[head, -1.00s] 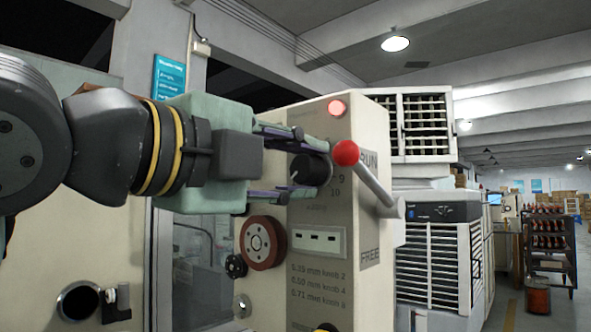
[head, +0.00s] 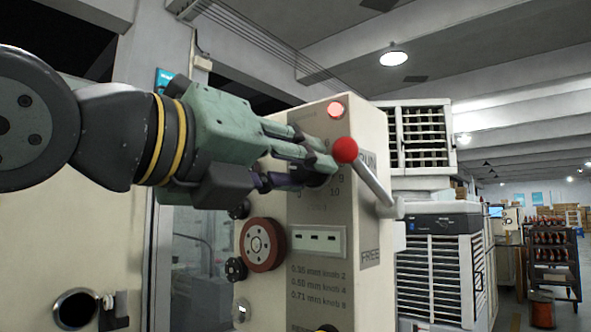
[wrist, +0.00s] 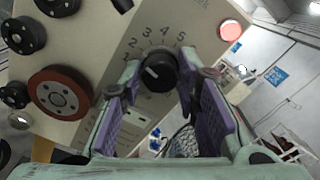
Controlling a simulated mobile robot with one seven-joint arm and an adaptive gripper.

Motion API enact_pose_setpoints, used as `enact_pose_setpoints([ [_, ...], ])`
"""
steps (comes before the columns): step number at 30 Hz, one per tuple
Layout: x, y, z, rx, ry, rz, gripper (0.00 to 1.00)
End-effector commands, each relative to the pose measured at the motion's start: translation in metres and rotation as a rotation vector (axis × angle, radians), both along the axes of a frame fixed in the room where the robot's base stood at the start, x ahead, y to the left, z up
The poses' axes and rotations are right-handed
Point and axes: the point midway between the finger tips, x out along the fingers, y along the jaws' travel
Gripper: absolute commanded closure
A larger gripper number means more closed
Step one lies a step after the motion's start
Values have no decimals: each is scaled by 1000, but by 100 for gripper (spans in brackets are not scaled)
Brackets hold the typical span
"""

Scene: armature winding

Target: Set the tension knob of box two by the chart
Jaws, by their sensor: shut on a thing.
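My gripper (head: 322,172) is shut on the knob, one purple-padded finger at each side in the wrist view. In the head view my fingers hide most of the knob.
A red-balled lever (head: 345,150) stands close right of my fingers, between RUN and FREE. A lit red lamp (head: 336,109) is above. A red-brown wheel (head: 263,244) and black pulleys stick out below left. A louvred cabinet (head: 440,265) stands behind to the right.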

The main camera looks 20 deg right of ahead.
Motion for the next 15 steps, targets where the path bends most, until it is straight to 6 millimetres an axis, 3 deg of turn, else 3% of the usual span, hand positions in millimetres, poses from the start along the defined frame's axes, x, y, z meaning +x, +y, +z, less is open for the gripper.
enact_pose_setpoints([
  [15,0,-1,-1,275,-407,-1,98],
])
